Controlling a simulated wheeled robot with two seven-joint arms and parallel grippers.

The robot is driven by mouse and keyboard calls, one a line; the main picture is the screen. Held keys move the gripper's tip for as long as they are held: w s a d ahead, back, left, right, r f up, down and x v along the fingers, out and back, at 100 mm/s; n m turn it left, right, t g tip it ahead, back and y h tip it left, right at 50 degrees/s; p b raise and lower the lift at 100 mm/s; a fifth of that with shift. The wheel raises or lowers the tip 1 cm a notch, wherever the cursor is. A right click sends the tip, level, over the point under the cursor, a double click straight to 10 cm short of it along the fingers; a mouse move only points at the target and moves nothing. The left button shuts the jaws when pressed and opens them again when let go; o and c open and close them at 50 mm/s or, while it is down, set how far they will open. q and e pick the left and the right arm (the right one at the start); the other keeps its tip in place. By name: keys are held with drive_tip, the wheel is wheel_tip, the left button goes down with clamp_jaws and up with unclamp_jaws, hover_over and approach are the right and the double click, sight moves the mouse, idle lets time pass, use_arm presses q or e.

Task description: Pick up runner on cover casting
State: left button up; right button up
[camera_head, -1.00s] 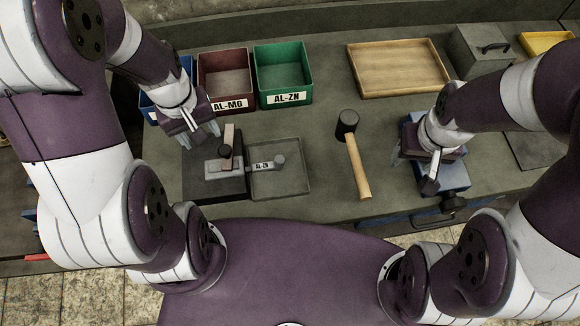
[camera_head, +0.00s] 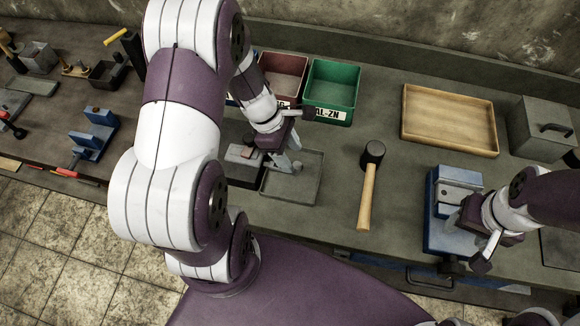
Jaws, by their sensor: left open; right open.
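The cover casting with its runner is mostly hidden by my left gripper; a small grey knob (camera_head: 297,166), perhaps part of it, shows over the shallow grey tray (camera_head: 303,190). My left gripper (camera_head: 287,158) is open, its fingers pointing down over the tray's left part. I cannot tell whether they touch anything. A dark block (camera_head: 238,172) with a paler top stands just left of the tray. My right gripper (camera_head: 483,250) is open and empty beside the blue vise (camera_head: 442,226), at its right.
A dark red bin (camera_head: 283,68) and a green AL-ZN bin (camera_head: 333,85) stand behind the tray. A mallet (camera_head: 368,190) lies right of the tray. A wooden tray (camera_head: 450,120) and a grey lidded box (camera_head: 540,127) are at the back right. Bench between mallet and vise is clear.

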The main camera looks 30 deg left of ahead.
sight(297, 165)
use_arm(q)
drive_tip(key=x, duration=0.4)
drive_tip(key=shift+f, duration=0.25)
drive_tip(key=shift+d+f, duration=0.2)
drive_tip(key=shift+d, duration=0.05)
clamp_jaws()
drive_tip(key=shift+r, duration=0.1)
wheel_tip(297, 165, up, 4)
drive_tip(key=shift+s+d+r, duration=0.1)
drive_tip(key=shift+d+r, duration=0.05)
drive_tip(key=shift+r, duration=0.05)
drive_tip(key=s+d+r+p, duration=0.1)
drive_tip(key=s+d+r, duration=0.5)
drive_tip(key=d, duration=0.3)
drive_tip(key=shift+s+d+r, duration=0.15)
drive_tip(key=shift+d+r, duration=0.05)
drive_tip(key=shift+r, duration=0.05)
